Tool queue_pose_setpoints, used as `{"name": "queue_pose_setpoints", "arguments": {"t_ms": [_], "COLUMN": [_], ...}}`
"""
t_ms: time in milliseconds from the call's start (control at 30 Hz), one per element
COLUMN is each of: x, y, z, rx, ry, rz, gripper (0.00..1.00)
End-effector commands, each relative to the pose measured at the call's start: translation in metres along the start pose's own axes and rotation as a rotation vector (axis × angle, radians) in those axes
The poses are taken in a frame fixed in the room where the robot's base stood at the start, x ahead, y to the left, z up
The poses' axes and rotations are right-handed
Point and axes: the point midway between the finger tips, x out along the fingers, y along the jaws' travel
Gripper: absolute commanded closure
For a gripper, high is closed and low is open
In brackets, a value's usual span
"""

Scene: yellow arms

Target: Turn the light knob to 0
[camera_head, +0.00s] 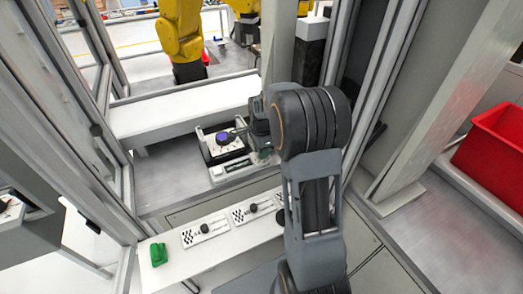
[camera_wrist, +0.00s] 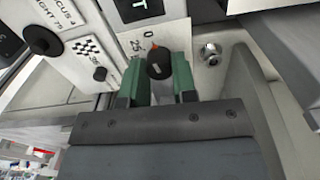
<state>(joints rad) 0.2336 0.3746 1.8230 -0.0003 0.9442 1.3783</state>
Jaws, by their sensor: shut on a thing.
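In the wrist view, a black light knob (camera_wrist: 159,65) stands on a white panel (camera_wrist: 190,28). Its red pointer mark lies close to the printed "0", with "25" just to the left. My gripper (camera_wrist: 160,80) has its green fingers on either side of the knob and is shut on it. The knob's lower side is hidden by the gripper. In the head view, my gripper (camera_head: 263,150) is at the right side of the device on the bench, and my arm hides the knob there.
In the wrist view, another black knob (camera_wrist: 42,41) and a small checkered plate (camera_wrist: 88,48) are to the left; a round metal fitting (camera_wrist: 209,53) is to the right. In the head view, a purple-topped part (camera_head: 223,137), a green block (camera_head: 158,254) and a red bin (camera_head: 495,150) show.

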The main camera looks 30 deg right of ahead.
Motion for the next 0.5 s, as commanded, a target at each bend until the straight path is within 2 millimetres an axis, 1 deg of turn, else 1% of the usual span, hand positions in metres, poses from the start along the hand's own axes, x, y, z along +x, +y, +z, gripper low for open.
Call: {"name": "queue_pose_setpoints", "arguments": {"t_ms": [133, 167, 400, 433, 500], "x": [-0.0003, -0.0003, -0.0002, -0.0002, -0.0002], "y": [-0.0002, -0.0002, -0.0001, -0.0001, -0.0001], "z": [0.0005, 0.0005, 0.0003, 0.0002, 0.0002], "rx": [0.001, 0.001, 0.0, 0.0, 0.0], "ry": [-0.001, -0.001, -0.001, -0.001, 0.0], "rz": [-0.001, -0.001, -0.001, -0.001, 0.0], "gripper": [0.98, 0.73, 0.5, 0.48, 0.48]}}
